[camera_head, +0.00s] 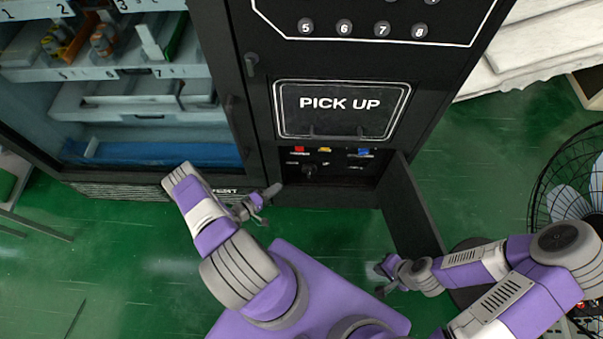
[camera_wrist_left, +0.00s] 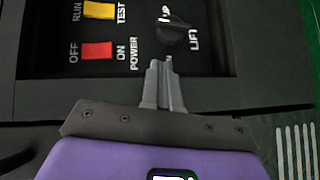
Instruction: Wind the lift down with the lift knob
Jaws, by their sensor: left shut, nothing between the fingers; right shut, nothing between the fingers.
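The lift knob (camera_wrist_left: 174,32) is a round black knob marked LIFT on the dark control panel. In the head view the knob (camera_head: 309,170) sits low in the open compartment below the PICK UP flap. My left gripper (camera_wrist_left: 164,62) is shut and empty, its fingertips just short of the knob in the left wrist view; I cannot tell whether they touch it. In the head view the left gripper (camera_head: 272,191) is in front of the compartment's left side. My right gripper (camera_head: 379,280) is shut and empty, low in front of the open compartment door.
The panel also holds a red power switch (camera_wrist_left: 97,50) and a yellow run/test switch (camera_wrist_left: 99,10). A blue switch (camera_head: 364,152) is at its right. The open compartment door (camera_head: 411,212) stands out to the right. A fan (camera_head: 572,190) stands at the far right.

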